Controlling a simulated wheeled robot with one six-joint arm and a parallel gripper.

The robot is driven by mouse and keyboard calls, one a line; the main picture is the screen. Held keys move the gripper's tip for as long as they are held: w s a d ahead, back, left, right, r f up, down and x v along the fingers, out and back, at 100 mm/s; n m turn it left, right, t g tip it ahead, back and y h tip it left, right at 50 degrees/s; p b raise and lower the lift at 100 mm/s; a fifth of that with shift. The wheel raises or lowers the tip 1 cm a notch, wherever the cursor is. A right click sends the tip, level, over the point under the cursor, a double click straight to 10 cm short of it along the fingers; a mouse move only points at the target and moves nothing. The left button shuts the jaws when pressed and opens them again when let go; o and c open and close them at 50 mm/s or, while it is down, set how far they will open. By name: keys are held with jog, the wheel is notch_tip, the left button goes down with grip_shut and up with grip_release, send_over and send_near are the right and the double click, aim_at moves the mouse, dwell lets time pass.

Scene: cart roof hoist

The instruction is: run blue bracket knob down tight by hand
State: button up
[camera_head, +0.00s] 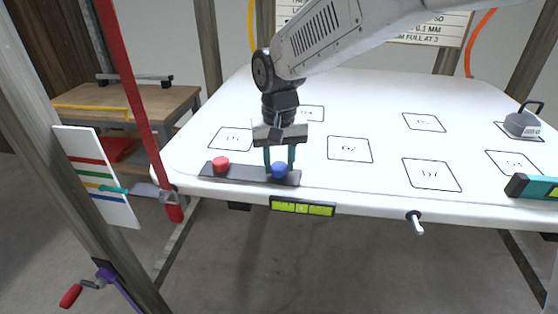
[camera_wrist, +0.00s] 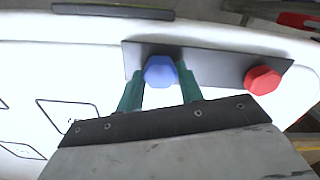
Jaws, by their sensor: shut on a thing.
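The blue knob (camera_head: 280,170) sits at the right end of a dark bracket plate (camera_head: 240,173) near the front left edge of the white roof panel. It also shows in the wrist view (camera_wrist: 160,71). A red knob (camera_head: 221,163) sits at the plate's other end and shows in the wrist view (camera_wrist: 262,79). My gripper (camera_head: 280,160) points down over the blue knob, with its teal fingers shut on it, one on each side. The threads under the knob are hidden.
A yellow-green level (camera_head: 302,206) is on the panel's front edge below the bracket. A red strap (camera_head: 130,90) hangs at the left beside a post. A grey handled weight (camera_head: 522,122) and a teal tool (camera_head: 535,188) lie at the right. The panel's middle is clear.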

aim_at(279, 165)
jog(key=m, duration=0.4)
jog(key=shift+w+r+m, duration=0.1)
jog(key=shift+r+m, duration=0.05)
jog(key=shift+m, duration=0.25)
jog(key=m, duration=0.3)
jog(key=shift+m, duration=0.3)
jog(key=m, duration=0.4)
jog(key=shift+m, duration=2)
jog(key=o, duration=1)
notch_tip(279, 165, up, 8)
jog(key=shift+f, duration=0.1)
